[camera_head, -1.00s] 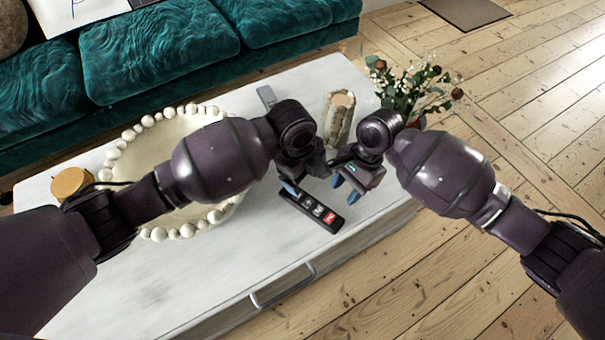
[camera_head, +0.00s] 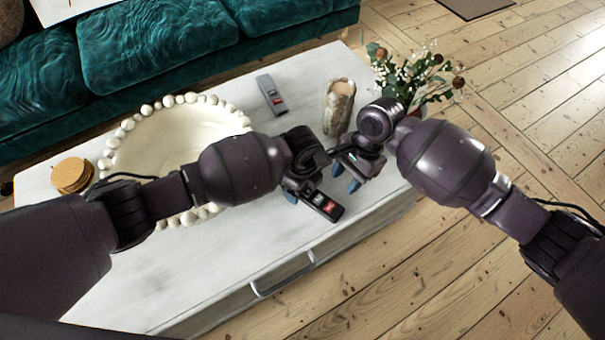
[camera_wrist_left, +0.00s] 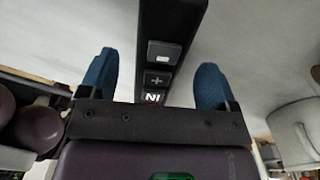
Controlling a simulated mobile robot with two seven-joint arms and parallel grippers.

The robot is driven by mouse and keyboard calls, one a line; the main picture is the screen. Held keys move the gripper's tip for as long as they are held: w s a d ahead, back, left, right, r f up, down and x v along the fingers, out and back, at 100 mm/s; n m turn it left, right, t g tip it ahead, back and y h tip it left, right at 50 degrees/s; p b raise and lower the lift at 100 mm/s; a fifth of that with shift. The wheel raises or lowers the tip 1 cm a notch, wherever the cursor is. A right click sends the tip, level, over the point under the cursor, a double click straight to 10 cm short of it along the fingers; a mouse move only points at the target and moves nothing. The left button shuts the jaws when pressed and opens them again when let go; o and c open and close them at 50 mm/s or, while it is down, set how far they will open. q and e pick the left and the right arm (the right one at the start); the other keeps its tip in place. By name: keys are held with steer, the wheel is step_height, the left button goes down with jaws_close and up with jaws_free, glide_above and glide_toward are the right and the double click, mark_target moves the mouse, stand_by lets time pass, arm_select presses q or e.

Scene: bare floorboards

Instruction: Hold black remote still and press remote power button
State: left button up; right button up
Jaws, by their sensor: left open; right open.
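The black remote (camera_head: 325,207) lies on the white table near its front edge. Its end with a red and a white button shows in the head view; the rest is hidden under my left gripper. In the left wrist view the remote (camera_wrist_left: 172,45) runs between the two blue fingertips of my left gripper (camera_wrist_left: 154,85), which is open with a gap on both sides. My left gripper also shows in the head view (camera_head: 301,190). My right gripper (camera_head: 346,177) is open and empty, just right of the left one and above the table beyond the remote's button end.
A grey remote (camera_head: 271,94) lies farther back on the table (camera_head: 225,255). A beaded white bowl (camera_head: 150,145) and round coasters (camera_head: 71,175) are at left. The front left tabletop is clear.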

arm_select(q)
steer(key=shift+f, duration=0.8)
steer(key=c, duration=1.1)
arm_select(e)
jaws_close()
stand_by(1.0)
